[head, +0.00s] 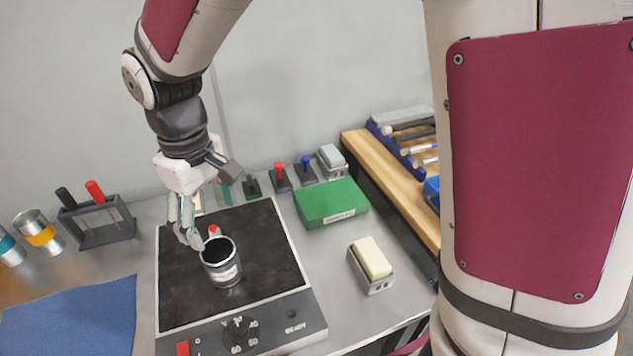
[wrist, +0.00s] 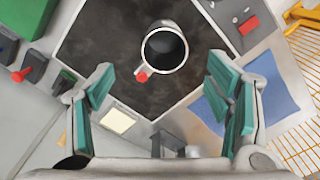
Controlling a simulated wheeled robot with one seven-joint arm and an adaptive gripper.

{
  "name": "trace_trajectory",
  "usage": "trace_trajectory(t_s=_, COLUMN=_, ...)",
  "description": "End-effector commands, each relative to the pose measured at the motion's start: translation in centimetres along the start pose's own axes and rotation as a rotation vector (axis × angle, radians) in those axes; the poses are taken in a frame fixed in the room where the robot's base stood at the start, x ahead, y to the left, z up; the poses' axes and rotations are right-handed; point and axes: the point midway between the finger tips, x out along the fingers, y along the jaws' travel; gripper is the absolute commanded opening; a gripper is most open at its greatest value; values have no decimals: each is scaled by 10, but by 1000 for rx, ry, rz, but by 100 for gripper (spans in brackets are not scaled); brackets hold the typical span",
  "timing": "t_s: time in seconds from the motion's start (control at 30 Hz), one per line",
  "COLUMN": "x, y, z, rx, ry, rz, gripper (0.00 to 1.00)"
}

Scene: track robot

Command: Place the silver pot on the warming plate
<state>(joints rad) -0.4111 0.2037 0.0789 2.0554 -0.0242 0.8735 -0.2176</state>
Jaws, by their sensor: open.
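The silver pot (head: 229,275) has a dark inside, a pale label and a red-tipped handle. It stands upright on the black top of the warming plate (head: 181,302), near the middle. In the wrist view the pot (wrist: 148,50) shows from above on the plate (wrist: 95,45), with its red tip pointing towards my gripper. My gripper (head: 187,222) is open and empty, above the plate and just behind and left of the pot. In the wrist view its fingers (wrist: 161,68) are spread wide, with the pot ahead between them; they look apart from it.
A blue cloth (head: 72,318) and banded metal cups (head: 42,235) lie left, with a rack of handled tools (head: 104,236) behind. A green box (head: 330,203) and a yellow block in a metal holder (head: 371,260) stand right. Small red and blue levers line the back.

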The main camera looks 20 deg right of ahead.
Motion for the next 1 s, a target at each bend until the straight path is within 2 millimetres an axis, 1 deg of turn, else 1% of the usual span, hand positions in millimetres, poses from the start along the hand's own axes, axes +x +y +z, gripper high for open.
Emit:
trace_trajectory(t_s=0.03, x=-11, y=7, z=10, rx=30, ry=13, rz=7, gripper=73)
trace_trajectory(t_s=0.07, x=-18, y=11, z=18, rx=50, ry=20, rz=11, gripper=73)
trace_trajectory(t_s=0.17, x=-44, y=25, z=52, rx=138, ry=49, rz=27, gripper=73)
trace_trajectory(t_s=0.2, x=-54, y=29, z=68, rx=177, ry=60, rz=33, gripper=73)
trace_trajectory(t_s=0.27, x=-67, y=35, z=92, rx=237, ry=80, rz=42, gripper=73)
trace_trajectory(t_s=0.3, x=-74, y=37, z=108, rx=276, ry=91, rz=47, gripper=73)
trace_trajectory(t_s=0.43, x=-91, y=39, z=160, rx=403, ry=130, rz=62, gripper=73)
trace_trajectory(t_s=0.5, x=-97, y=38, z=187, rx=472, ry=153, rz=69, gripper=73)
trace_trajectory(t_s=0.6, x=-100, y=32, z=221, rx=562, ry=183, rz=77, gripper=73)
trace_trajectory(t_s=0.7, x=-100, y=25, z=248, rx=635, ry=209, rz=83, gripper=73)
trace_trajectory(t_s=0.8, x=-97, y=19, z=265, rx=687, ry=226, rz=85, gripper=73)
trace_trajectory(t_s=0.9, x=-95, y=15, z=274, rx=715, ry=236, rz=86, gripper=73)
trace_trajectory(t_s=1.0, x=-94, y=13, z=277, rx=726, ry=238, rz=86, gripper=73)
